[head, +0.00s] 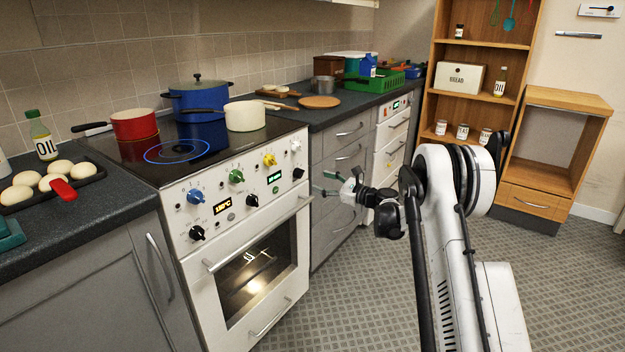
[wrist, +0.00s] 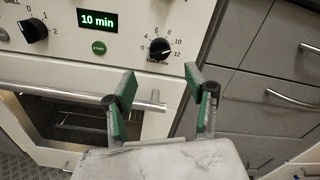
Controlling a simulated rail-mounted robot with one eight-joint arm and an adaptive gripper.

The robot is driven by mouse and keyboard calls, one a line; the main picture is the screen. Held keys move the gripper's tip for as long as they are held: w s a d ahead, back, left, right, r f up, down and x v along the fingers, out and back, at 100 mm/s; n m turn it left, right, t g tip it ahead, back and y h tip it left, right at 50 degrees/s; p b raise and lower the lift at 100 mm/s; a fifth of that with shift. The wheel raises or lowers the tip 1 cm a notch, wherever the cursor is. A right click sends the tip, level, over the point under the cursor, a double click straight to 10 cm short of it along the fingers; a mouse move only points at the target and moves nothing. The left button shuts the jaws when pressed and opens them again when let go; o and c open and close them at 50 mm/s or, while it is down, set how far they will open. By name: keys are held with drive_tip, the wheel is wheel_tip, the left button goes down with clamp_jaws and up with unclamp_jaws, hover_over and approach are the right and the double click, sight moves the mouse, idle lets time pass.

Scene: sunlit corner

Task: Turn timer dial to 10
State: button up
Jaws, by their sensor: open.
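The timer dial (wrist: 159,48) is a black knob with a numbered scale around it on the white oven panel. Its exact pointer direction is too small to tell. The display (wrist: 97,20) to its left reads 10 min. In the head view the dial (head: 298,173) is at the panel's right end, beside the green-lit display (head: 274,177). My gripper (wrist: 161,76) is open and empty, its green-padded fingers spread below the dial in the wrist view and apart from it. In the head view my gripper (head: 336,183) is right of the dial, in front of the drawers.
The oven handle (head: 258,232) juts out below the panel. Blue (head: 195,196), green (head: 236,176), yellow (head: 269,159) and white (head: 295,145) knobs sit above the timer row. Another black knob (head: 197,233) is at the left. Grey drawers (head: 336,175) adjoin the oven. Floor in front is clear.

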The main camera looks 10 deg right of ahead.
drive_tip(key=shift+v, duration=1.15)
drive_tip(key=s+a+r+n+g+h, duration=0.2)
drive_tip(key=s+a+r+n, duration=0.25)
drive_tip(key=s, duration=0.35)
drive_tip(key=s+a+r+n+g+h, duration=0.1)
drive_tip(key=s+a+r+n, duration=0.25)
drive_tip(key=s+r, duration=0.35)
drive_tip(key=s+a+r+n+g+h, duration=0.2)
drive_tip(key=s+a+r+n, duration=0.2)
drive_tip(key=s, duration=0.6)
drive_tip(key=s+d+f+n+g+h, duration=0.15)
drive_tip(key=s+n, duration=0.25)
drive_tip(key=s, duration=0.7)
drive_tip(key=s+d+f+n+h, duration=0.1)
drive_tip(key=s+f+n+h, duration=0.2)
drive_tip(key=s, duration=0.7)
drive_tip(key=s+d+f+n+h, duration=0.15)
drive_tip(key=s+n, duration=0.35)
drive_tip(key=s, duration=0.6)
wheel_tip(320, 180, up, 16)
drive_tip(key=p, duration=1.5)
drive_tip(key=shift+f+h, duration=0.25)
drive_tip(key=shift+h, duration=0.15)
drive_tip(key=shift+s+d, duration=0.1)
drive_tip(key=shift+s, duration=0.05)
drive_tip(key=shift+c, duration=0.3)
